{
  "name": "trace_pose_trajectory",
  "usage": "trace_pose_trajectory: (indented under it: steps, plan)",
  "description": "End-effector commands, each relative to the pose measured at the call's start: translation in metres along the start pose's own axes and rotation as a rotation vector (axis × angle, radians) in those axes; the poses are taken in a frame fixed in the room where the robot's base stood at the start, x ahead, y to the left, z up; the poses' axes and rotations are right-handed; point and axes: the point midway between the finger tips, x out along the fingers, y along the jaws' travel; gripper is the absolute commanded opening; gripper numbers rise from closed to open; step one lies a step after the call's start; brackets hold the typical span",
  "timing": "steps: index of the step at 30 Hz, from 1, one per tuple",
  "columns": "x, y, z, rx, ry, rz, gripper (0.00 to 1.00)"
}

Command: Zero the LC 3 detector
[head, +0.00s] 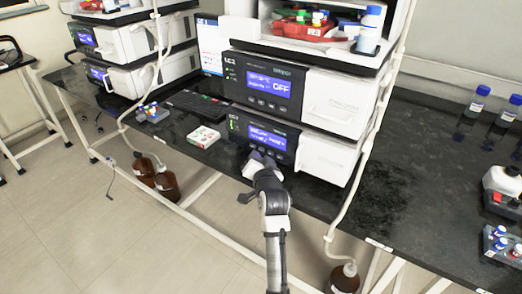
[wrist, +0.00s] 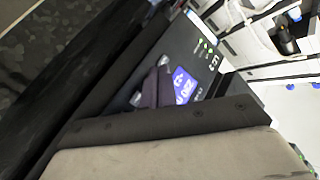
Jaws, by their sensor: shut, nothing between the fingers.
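The LC 3 stack stands in the middle of the head view. Its upper module (head: 318,80) has a dark front with a blue display (head: 268,84) that appears to read OFF, and a row of buttons below it. The lower module (head: 310,150) has its own blue display (head: 266,138), too small to read. My gripper (head: 262,158) is shut and empty, at the lower module's front panel just below that display. In the wrist view the tilted panel shows green lights (wrist: 209,47) and a display (wrist: 183,84) partly covered by my fingertips. Whether they touch a button is hidden.
A keyboard (head: 198,105) and a small white box (head: 203,137) lie left of the stack. Another instrument stack (head: 130,45) stands further left. A pale tube (head: 362,150) hangs along the stack's right side. The bench right of it (head: 400,165) is partly clear.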

Motion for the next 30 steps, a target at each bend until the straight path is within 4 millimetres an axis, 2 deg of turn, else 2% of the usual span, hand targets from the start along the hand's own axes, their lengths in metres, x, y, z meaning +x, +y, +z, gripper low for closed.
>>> trace_pose_trajectory:
  steps: [30]
  plan:
    - [0.006, 0.0047, -0.0044, 0.0, 0.0, 0.001, 0.0]
